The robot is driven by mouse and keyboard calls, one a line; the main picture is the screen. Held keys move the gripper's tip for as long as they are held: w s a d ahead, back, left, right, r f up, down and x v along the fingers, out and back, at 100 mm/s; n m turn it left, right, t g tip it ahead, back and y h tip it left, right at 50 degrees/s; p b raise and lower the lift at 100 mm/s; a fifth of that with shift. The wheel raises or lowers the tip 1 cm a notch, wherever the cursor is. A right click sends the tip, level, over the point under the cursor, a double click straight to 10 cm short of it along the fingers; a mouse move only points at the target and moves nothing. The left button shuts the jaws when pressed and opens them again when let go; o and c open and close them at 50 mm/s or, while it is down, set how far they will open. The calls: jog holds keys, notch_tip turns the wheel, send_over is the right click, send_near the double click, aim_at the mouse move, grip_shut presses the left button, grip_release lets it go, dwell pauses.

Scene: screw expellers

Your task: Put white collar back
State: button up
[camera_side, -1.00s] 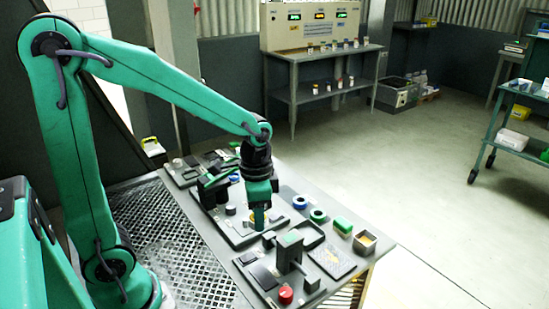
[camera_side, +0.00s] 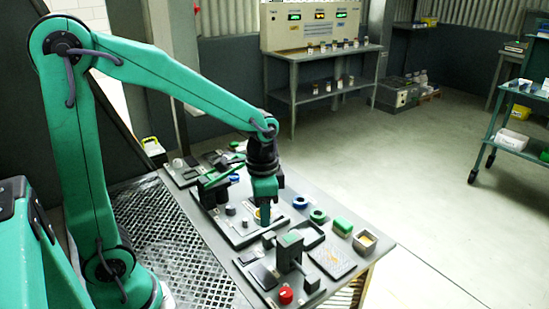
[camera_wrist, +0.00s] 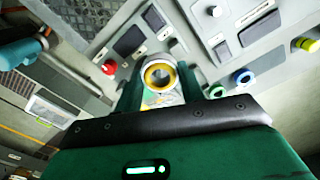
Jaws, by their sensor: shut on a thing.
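My gripper (camera_side: 265,218) points down over the workbench in the side view, low beside the grey plate (camera_side: 222,232). In the wrist view, the green fingers of my gripper (camera_wrist: 163,88) are shut on a pale ring with a yellow band, which I take as the white collar (camera_wrist: 160,77). Its open round end faces the camera. I cannot tell whether the collar touches anything below.
A grey press-like fixture (camera_side: 289,252) and a red knob (camera_side: 285,295) are in front. Small dark knobs (camera_side: 231,210) stand on the plate.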

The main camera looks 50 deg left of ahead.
jog(key=w+a+f, duration=0.1)
jog(key=w+a, duration=0.3)
jog(key=w, duration=0.5)
jog(key=w+a+f, duration=0.1)
jog(key=w+a, duration=0.3)
jog(key=w, duration=0.6)
jog(key=shift+w+a+f+n, duration=0.25)
jog(key=shift+n, duration=0.05)
send_over(285, 192)
notch_tip(285, 192, down, 7)
jog(key=shift+a+f, duration=0.1)
jog(key=shift+f, duration=1.95)
jog(key=shift+f, duration=0.1)
